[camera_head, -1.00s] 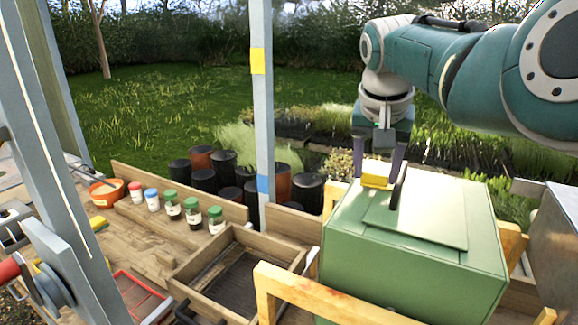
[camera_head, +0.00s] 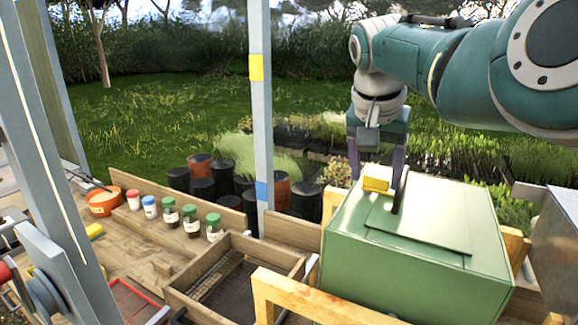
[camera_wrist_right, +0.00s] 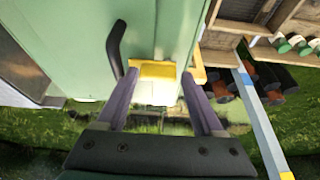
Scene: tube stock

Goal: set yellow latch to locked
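The yellow latch (camera_head: 376,184) is at the far edge of the green box (camera_head: 410,270), beside a black handle (camera_head: 400,190). In the right wrist view the latch (camera_wrist_right: 154,70) shows as a yellow piece at the box's edge, between the lines of my fingers. My right gripper (camera_head: 377,165) points down at the latch, one finger on each side. Its purple fingers stand apart in the right wrist view (camera_wrist_right: 158,78), with a gap beside the latch on the right. Contact cannot be told. My left gripper is not in view.
A wooden frame (camera_head: 290,290) surrounds the box. Left of it are a wooden tray (camera_head: 275,262), several capped jars (camera_head: 191,222) and an orange bowl (camera_head: 103,203). A grey post (camera_head: 262,130) rises behind the tray. Black and brown pots (camera_head: 203,187) stand behind the bench.

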